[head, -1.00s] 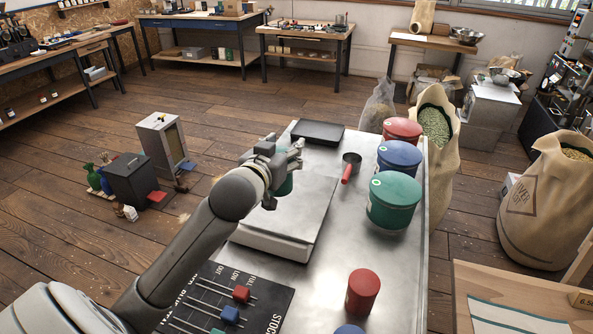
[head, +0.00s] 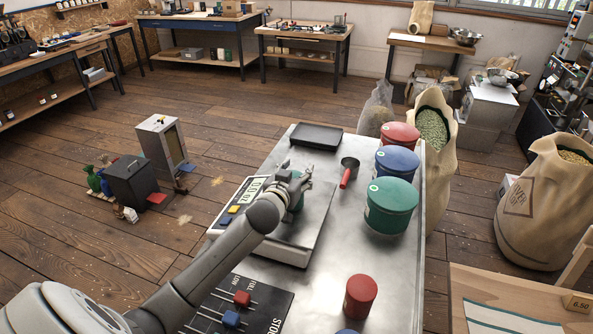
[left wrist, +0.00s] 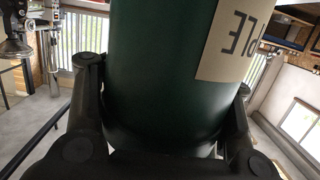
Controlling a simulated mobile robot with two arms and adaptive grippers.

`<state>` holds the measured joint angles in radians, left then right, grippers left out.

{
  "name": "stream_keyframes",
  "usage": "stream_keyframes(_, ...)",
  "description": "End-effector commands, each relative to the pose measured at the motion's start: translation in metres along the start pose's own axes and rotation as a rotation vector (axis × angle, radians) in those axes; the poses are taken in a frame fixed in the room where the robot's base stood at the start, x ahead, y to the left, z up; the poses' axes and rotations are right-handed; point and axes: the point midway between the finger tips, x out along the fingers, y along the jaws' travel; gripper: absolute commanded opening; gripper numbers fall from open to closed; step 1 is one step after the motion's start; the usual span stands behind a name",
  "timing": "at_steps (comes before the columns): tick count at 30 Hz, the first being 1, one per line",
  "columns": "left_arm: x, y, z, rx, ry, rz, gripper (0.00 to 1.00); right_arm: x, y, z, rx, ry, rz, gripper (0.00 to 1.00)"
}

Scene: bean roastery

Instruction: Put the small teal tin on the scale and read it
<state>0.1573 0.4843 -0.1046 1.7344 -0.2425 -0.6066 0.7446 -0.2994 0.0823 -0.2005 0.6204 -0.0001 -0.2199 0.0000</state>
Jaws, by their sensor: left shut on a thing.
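The small teal tin (head: 297,201) is mostly hidden behind my left gripper (head: 296,180) in the head view. In the left wrist view the dark green tin (left wrist: 160,75) fills the middle, with a tan label, and the fingers press on both sides. My left gripper is shut on it, over the plate of the scale (head: 312,222). I cannot tell whether the tin touches the plate. The scale's display (head: 257,188) shows at its left end, but its digits are too small to read surely. My right gripper is not in view.
Large red (head: 400,134), blue (head: 396,161) and green (head: 390,205) tins stand along the table's right side. A red-handled scoop (head: 348,172) and a black tray (head: 316,136) lie farther back. A small red tin (head: 361,296) stands in front beside a slider board (head: 262,304).

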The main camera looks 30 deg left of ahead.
Motion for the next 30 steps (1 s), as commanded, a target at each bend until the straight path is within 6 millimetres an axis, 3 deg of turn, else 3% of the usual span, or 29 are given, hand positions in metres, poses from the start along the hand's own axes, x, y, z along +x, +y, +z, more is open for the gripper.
stream_keyframes(9,0.0006,0.0000,0.0032,-0.001,0.002,0.000,0.21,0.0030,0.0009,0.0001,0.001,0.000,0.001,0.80)
stream_keyframes(10,0.0007,-0.0002,0.0039,-0.001,0.000,0.000,0.52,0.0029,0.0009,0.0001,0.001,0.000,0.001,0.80)
stream_keyframes(16,0.0004,-0.0002,0.0031,0.000,0.000,0.000,0.77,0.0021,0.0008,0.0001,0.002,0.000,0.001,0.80)
stream_keyframes(30,-0.0045,0.0004,0.0009,-0.001,0.000,0.001,0.79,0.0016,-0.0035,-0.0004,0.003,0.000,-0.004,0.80)
